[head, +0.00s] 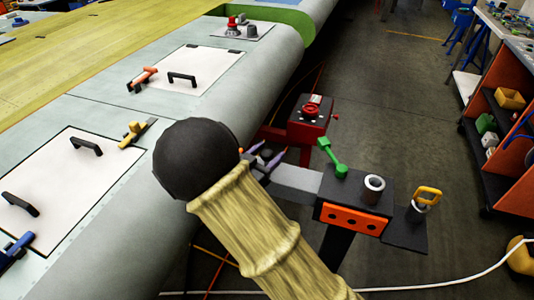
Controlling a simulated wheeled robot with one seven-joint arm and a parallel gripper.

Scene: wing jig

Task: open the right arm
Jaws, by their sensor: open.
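A grey bar (296,178) reaches from a dark stand with an orange front plate (354,219) toward the wing's rounded edge. It may be the right arm; I cannot tell for sure. A green lever (331,157) stands tilted above the bar near the stand. My gripper (265,157) is open, with its dark purple-tinted fingers apart, near the wing-side end of the bar. My own arm hides part of that end, so I cannot tell whether the fingers touch it.
The grey wing (100,95) with white panels and black handles fills the left. A red box with a red knob (310,112) stands behind the bar. A yellow-handled part (428,196) sits right of the stand. Open floor lies right, before an orange shelf (508,130). A white cable crosses the floor.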

